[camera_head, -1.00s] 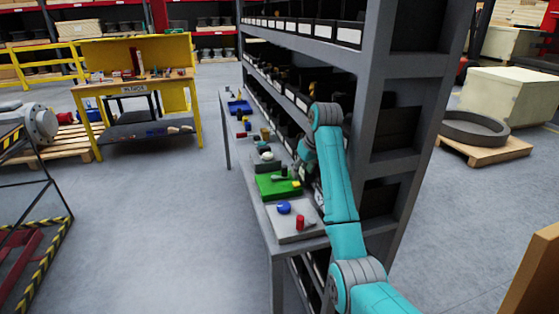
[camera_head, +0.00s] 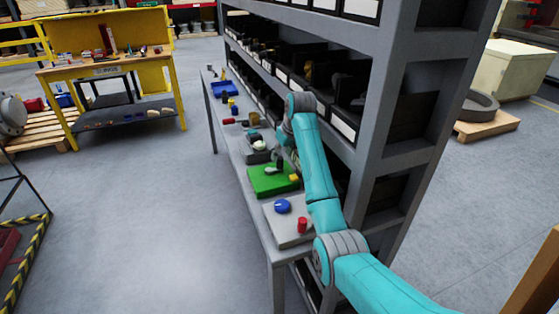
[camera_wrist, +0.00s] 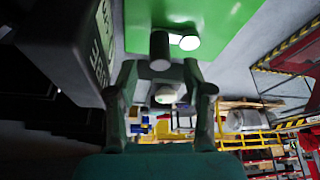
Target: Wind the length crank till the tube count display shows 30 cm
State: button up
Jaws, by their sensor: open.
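The green crank board (camera_head: 266,185) lies on the narrow grey bench. A pale crank arm (camera_head: 272,170) with a dark upright handle (camera_head: 279,162) sits on it, and a small yellow block (camera_head: 294,178) is at its right edge. In the wrist view the dark handle (camera_wrist: 160,48) stands between the open fingers of my gripper (camera_wrist: 160,72); I cannot tell whether they touch it. A dark box with a pale display (camera_wrist: 101,48) is close at the left. Its large digits are sideways and partly cut off; I cannot read them surely. In the head view my arm hides the gripper.
A grey plate (camera_head: 285,228) with a blue disc (camera_head: 283,206) and a red cylinder (camera_head: 302,225) lies in front of the board. Tall grey shelving (camera_head: 385,150) with black bins stands close along the bench. Open floor lies to the left.

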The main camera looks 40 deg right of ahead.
aim_at(280, 158)
jog(key=shift+x, duration=2.25)
grip_shut()
